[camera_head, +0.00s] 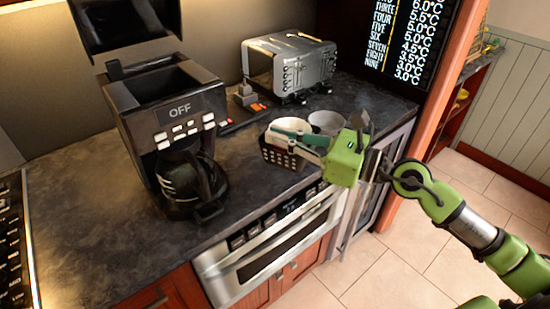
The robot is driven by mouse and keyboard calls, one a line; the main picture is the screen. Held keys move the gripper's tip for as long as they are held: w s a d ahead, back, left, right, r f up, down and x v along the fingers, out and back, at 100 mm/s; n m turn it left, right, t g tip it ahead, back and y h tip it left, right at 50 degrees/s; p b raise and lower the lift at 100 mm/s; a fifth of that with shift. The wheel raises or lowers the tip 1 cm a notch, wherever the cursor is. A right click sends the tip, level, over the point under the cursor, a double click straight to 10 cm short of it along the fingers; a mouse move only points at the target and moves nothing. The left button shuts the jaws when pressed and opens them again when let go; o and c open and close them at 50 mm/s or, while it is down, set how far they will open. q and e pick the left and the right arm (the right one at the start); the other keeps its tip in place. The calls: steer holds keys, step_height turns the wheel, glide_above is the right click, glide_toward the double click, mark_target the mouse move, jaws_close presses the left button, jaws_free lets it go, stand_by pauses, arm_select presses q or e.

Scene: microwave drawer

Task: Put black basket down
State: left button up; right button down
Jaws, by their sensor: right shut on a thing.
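The small black basket (283,157) is on or just above the dark counter, near its front edge. It has a grid of holes in its side, and a white bowl-like item (290,130) shows at its top. I cannot tell whether its base touches the counter. My right gripper (318,146) reaches in from the right and is shut on the basket's right side. The green gripper body hides part of the basket and the contact point. My left gripper is not in view.
A coffee maker (170,125) with a glass carafe stands left of the basket. A silver toaster (290,68) is behind it, and a pale cup (326,122) stands close behind. The microwave drawer (275,250) is below the counter edge. Counter (110,245) is clear at front left.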

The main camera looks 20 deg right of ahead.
steer(key=shift+w+a+r, duration=0.15)
steer(key=shift+w+r, duration=0.2)
steer(key=shift+r, duration=0.1)
steer(key=w+f, duration=0.4)
steer(key=w+d+f, duration=0.1)
steer(key=w+f, duration=0.3)
steer(key=w, duration=0.1)
steer(key=w+f, duration=0.4)
steer(key=shift+w+d+f+p, duration=0.25)
steer(key=shift+w+f+p, duration=0.1)
steer(key=shift+p, duration=0.05)
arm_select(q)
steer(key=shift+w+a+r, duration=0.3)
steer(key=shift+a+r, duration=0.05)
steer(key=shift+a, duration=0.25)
arm_select(e)
steer(key=shift+f, duration=0.1)
